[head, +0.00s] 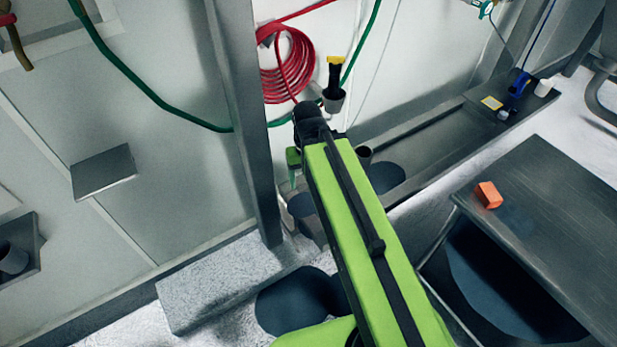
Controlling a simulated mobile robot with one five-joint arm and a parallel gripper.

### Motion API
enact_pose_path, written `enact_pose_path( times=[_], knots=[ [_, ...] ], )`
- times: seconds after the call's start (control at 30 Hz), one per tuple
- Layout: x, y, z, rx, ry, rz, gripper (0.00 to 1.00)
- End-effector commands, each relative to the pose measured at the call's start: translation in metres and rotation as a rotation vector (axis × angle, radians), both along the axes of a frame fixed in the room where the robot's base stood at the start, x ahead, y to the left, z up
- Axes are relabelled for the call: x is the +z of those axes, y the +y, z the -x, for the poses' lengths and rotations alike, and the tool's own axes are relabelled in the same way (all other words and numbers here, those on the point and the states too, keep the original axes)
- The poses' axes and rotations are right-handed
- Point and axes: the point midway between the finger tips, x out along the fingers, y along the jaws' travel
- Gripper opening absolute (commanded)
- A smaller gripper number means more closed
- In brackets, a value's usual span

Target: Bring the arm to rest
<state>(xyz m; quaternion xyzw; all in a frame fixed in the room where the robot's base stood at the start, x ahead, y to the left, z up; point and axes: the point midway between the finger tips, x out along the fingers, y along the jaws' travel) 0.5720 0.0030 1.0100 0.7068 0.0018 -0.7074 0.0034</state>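My green and black arm reaches from the bottom of the head view up toward the wall, beside a grey upright post. My gripper (293,172) seems to point down at the far left end of the arm, close to the post. It is small and partly hidden, so I cannot tell whether its fingers are open or shut. No held object can be made out.
A grey post (246,120) stands just left of my arm. A yellow-topped dark cup-like item (334,88) is beyond the wrist, near a coiled red hose (288,66). A dark table (560,235) with an orange block (488,195) is right. A wall shelf (103,171) is left.

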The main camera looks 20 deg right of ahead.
Motion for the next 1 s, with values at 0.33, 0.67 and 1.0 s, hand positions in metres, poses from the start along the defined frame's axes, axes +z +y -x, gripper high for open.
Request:
enact_pose_path(
  times=[0.33,0.67,1.0],
  knots=[
    [-0.024,-0.001,-0.001,-0.003,-0.001,-0.001,0.71],
    [-0.028,-0.002,-0.001,-0.004,-0.001,-0.002,0.71],
    [-0.028,-0.002,-0.001,-0.004,-0.001,-0.002,0.71]
  ],
)
